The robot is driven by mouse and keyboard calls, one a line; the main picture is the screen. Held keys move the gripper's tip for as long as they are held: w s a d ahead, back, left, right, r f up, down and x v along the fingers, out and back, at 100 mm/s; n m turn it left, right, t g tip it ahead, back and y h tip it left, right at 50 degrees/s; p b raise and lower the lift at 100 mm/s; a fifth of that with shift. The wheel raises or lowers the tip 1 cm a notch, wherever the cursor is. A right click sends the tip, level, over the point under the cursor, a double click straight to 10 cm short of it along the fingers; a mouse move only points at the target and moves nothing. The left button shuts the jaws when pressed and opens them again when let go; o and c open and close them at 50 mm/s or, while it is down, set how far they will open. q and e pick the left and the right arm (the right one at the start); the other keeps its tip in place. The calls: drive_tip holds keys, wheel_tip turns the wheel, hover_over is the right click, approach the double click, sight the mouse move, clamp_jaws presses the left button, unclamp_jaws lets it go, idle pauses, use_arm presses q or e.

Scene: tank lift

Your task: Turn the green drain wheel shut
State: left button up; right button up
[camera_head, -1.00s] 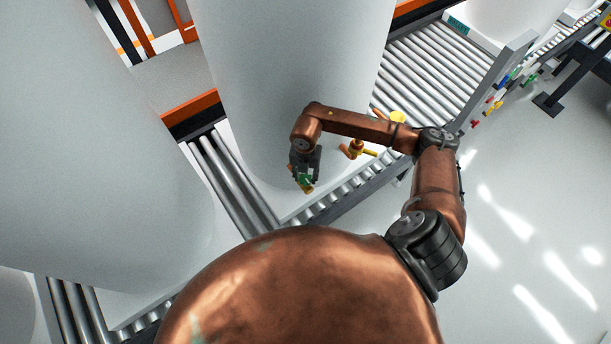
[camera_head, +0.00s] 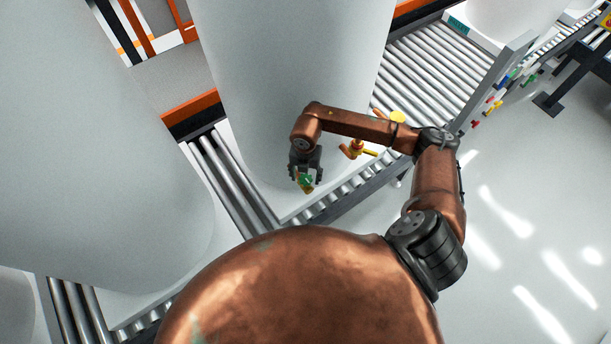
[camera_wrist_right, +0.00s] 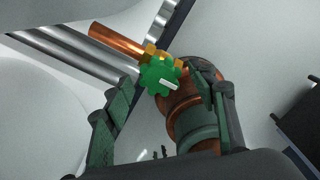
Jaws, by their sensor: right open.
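The green drain wheel (camera_head: 306,180) sits low at the front of the middle white tank (camera_head: 290,80). In the right wrist view the wheel (camera_wrist_right: 160,75) is lobed with a white mark, on a brass fitting (camera_wrist_right: 150,52). A copper pipe (camera_wrist_right: 115,41) runs to the upper left of it. My right gripper (camera_head: 306,183) is at the wheel in the head view. In the wrist view its fingers (camera_wrist_right: 165,95) are spread apart, with the wheel just beyond and between them; contact cannot be told. My left gripper is not in view.
An orange and yellow valve (camera_head: 356,150) sticks out right of the gripper, below my forearm. A second large white tank (camera_head: 80,150) stands at the left. Roller conveyors (camera_head: 435,65) run under and beside the tanks. The floor at the right (camera_head: 540,220) is clear.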

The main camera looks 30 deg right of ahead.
sight(305, 178)
wheel_tip(305, 178, up, 12)
idle(0.5)
drive_tip(key=shift+a+f, duration=0.1)
idle(0.4)
